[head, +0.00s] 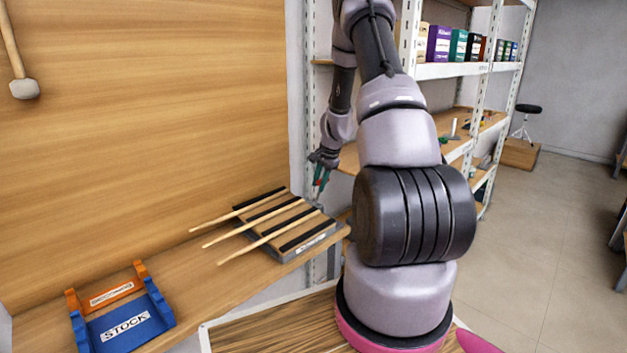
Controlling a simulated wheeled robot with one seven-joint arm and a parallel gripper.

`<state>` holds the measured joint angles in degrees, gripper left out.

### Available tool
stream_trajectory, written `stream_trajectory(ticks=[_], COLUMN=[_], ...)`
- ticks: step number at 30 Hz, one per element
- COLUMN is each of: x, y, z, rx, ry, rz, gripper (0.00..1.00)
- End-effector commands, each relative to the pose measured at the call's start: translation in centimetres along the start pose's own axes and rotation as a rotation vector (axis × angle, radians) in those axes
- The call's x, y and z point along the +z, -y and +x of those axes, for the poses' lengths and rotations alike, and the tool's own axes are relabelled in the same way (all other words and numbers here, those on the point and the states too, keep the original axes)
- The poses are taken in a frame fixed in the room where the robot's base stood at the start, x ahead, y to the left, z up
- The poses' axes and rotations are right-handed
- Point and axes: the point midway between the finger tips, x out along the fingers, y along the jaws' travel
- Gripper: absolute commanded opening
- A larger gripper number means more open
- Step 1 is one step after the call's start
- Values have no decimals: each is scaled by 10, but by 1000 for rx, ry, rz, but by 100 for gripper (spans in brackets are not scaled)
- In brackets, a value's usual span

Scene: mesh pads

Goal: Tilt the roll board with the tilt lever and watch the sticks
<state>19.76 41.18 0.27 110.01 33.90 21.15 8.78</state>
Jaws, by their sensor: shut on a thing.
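The roll board (322,237) is a grey block with black strips across its top, on the wooden shelf against the wall. Three pale wooden sticks (234,237) lie across it side by side, their near-left ends sticking out past its edge. My gripper (319,193) comes down at the board's far right corner. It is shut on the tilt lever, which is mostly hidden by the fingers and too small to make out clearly. The board looks about level with the shelf. A label on its front side is too small to read.
A blue holder marked STOCK (161,308) and an orange holder (75,301) stand at the shelf's left. A mallet (24,88) hangs on the wooden wall. White shelving (455,70) with boxes stands behind my arm. The shelf between holders and board is clear.

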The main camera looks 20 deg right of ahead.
Motion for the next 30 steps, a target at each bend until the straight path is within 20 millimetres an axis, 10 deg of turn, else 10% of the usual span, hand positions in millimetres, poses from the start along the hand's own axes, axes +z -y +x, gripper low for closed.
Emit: stream_trajectory(ticks=[26, 27, 30], x=[0, 0, 0], y=[-22, -22, -22], z=[2, 2, 2], rx=[2, 2, 1], ry=[2, 2, 1], rz=[1, 1, 1], gripper=[0, 34, 57])
